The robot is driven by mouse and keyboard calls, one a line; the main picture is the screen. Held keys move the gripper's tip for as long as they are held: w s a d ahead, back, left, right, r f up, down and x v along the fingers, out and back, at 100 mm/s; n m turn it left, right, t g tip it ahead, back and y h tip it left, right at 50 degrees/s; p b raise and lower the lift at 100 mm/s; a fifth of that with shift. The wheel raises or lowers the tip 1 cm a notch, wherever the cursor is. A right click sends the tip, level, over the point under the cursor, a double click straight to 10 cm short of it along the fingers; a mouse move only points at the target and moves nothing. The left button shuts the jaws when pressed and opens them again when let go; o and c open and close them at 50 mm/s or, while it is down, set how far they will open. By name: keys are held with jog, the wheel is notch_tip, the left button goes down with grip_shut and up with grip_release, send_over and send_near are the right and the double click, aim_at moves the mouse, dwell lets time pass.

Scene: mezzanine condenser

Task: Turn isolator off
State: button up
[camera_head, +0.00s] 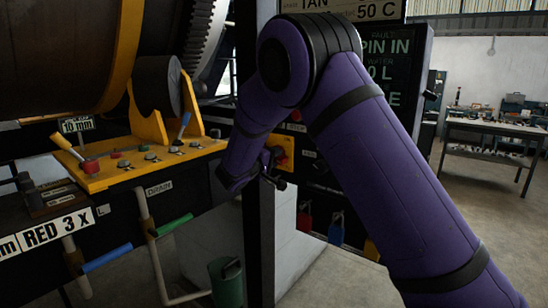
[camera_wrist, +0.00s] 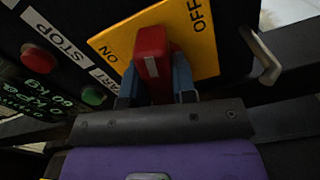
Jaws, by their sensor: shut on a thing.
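The isolator is a yellow plate (camera_wrist: 207,57) marked ON and OFF, with a red handle (camera_wrist: 152,50) at its middle. In the wrist view the ON label is left of the handle and OFF is to the upper right. A white line runs along the handle's face, nearer the ON side. My gripper (camera_wrist: 156,80) is shut on the red handle, with one bluish finger on each side. In the head view the yellow plate (camera_head: 288,146) shows on a dark post panel, and my gripper (camera_head: 273,165) reaches it, partly hidden by my purple arm.
Red (camera_wrist: 44,60) and green (camera_wrist: 93,96) buttons with STOP and START labels sit left of the isolator in the wrist view. A metal handle (camera_wrist: 262,58) juts out at right. A yellow control console (camera_head: 140,165) with levers stands left, and a workbench (camera_head: 495,130) stands far right.

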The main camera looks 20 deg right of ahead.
jog(key=m, duration=0.6)
jog(key=shift+w+a+f, duration=0.1)
jog(key=shift+f, duration=0.2)
dwell(0.4)
jog(key=o, duration=0.9)
jog(key=v, duration=1.1)
